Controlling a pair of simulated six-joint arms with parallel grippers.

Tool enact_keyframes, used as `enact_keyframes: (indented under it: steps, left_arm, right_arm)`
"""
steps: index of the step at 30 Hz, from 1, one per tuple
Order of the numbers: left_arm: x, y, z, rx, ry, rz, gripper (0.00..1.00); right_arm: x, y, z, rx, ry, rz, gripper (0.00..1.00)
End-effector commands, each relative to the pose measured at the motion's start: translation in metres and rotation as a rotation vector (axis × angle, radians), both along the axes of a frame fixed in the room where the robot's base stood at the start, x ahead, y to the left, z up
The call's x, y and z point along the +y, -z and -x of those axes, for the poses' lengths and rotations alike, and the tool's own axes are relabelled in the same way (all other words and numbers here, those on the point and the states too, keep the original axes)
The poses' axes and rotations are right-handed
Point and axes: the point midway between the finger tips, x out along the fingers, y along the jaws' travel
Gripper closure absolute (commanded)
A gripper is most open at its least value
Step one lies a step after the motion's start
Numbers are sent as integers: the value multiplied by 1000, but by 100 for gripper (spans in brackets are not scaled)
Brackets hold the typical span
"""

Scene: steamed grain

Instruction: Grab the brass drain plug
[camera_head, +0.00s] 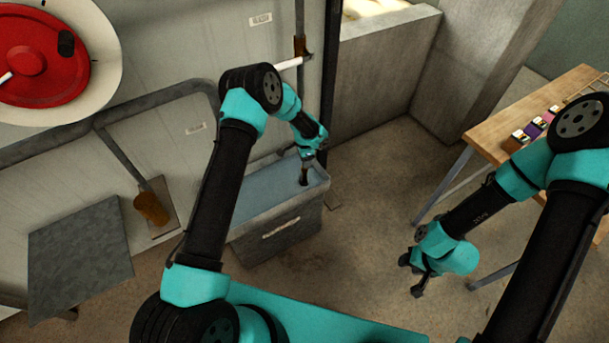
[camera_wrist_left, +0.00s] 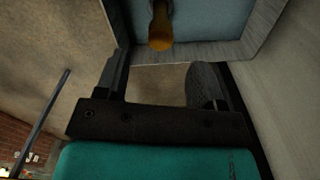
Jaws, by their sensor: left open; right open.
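A brass-coloured piece, which looks like the drain plug (camera_wrist_left: 160,32), shows at the top middle of the left wrist view against the blue inside of a grey trough (camera_wrist_left: 185,52). I cannot make it out in the head view, where my left arm covers part of the trough (camera_head: 275,210). My left gripper (camera_head: 305,178) is open at the trough's far right end. In the wrist view its two fingers (camera_wrist_left: 160,75) are apart with nothing between them, and the brass piece is beyond their tips. My right gripper (camera_head: 411,276) is open and empty over the floor at right.
A wooden table (camera_head: 490,125) with small coloured items stands at right. A concrete block (camera_head: 385,75) is behind the trough. A pipe with a white handle (camera_head: 288,64) rises by the trough. A grey panel (camera_head: 80,255) and a brown cylinder (camera_head: 152,208) are at left. Middle floor is clear.

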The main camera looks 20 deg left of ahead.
Motion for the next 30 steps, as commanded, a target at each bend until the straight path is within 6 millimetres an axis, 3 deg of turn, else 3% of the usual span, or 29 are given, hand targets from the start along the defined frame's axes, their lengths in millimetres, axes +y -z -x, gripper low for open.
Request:
enact_keyframes:
  steps: [6,20,30]
  left_arm:
    - [0,32,0,1,0,0,37]
    - [0,39,0,0,0,0,37]
    - [0,79,0,1,1,0,37]
  right_arm:
    - [0,0,0,0,0,0,57]
    - [0,0,0,0,0,0,57]
    - [0,0,0,0,0,0,57]
